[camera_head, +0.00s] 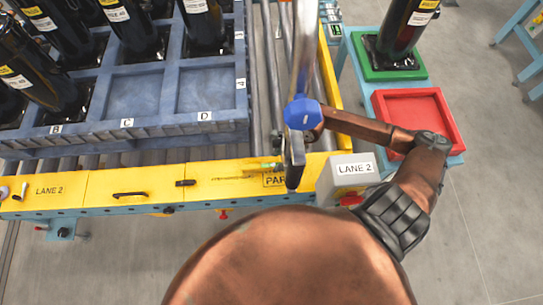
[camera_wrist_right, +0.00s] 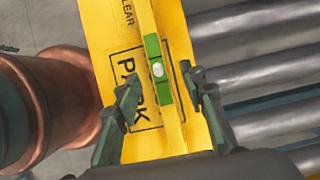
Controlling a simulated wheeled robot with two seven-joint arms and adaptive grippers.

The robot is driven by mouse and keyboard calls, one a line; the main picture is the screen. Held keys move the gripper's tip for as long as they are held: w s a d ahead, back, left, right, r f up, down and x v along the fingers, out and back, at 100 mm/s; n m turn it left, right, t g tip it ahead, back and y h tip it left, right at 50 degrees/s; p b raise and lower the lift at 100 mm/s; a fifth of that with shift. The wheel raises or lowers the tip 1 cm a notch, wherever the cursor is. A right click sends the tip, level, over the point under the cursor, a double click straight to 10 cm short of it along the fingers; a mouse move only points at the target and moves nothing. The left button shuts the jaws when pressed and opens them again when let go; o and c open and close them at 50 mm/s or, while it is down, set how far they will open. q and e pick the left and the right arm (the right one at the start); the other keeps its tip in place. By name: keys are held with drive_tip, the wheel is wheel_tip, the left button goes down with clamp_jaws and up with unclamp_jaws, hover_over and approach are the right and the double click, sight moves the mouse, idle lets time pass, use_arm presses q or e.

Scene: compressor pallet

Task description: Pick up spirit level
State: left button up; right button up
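In the head view a small greenish piece (camera_head: 263,166) on the yellow rail appears to be the same level. My right gripper (camera_wrist_right: 161,82) is open, with one finger on each side of the level; no contact with it is visible. In the head view the right gripper (camera_head: 294,165) is seen edge-on over the rail, just right of the level. My left gripper is not in view.
A blue crate (camera_head: 160,131) with dark bottle-like units stands on the rollers. A grey LANE 2 box (camera_head: 346,172) sits right of the gripper. A red tray (camera_head: 415,116) and green tray (camera_head: 422,66) stand farther right. A grey pole with a blue end (camera_head: 303,113) overlaps the gripper area.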

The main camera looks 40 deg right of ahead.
sight(274, 165)
drive_tip(key=x, duration=0.2)
drive_tip(key=shift+a+f+b, duration=0.1)
drive_tip(key=shift+f+b, duration=0.2)
drive_tip(key=shift+b, duration=0.1)
drive_tip(key=shift+b+x, duration=0.35)
drive_tip(key=shift+x, duration=0.65)
drive_tip(key=shift+a+f, duration=0.1)
drive_tip(key=shift+f, duration=0.2)
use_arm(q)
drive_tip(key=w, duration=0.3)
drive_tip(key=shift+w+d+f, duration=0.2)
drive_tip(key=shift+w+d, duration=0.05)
use_arm(e)
drive_tip(key=shift+c, duration=0.6)
clamp_jaws()
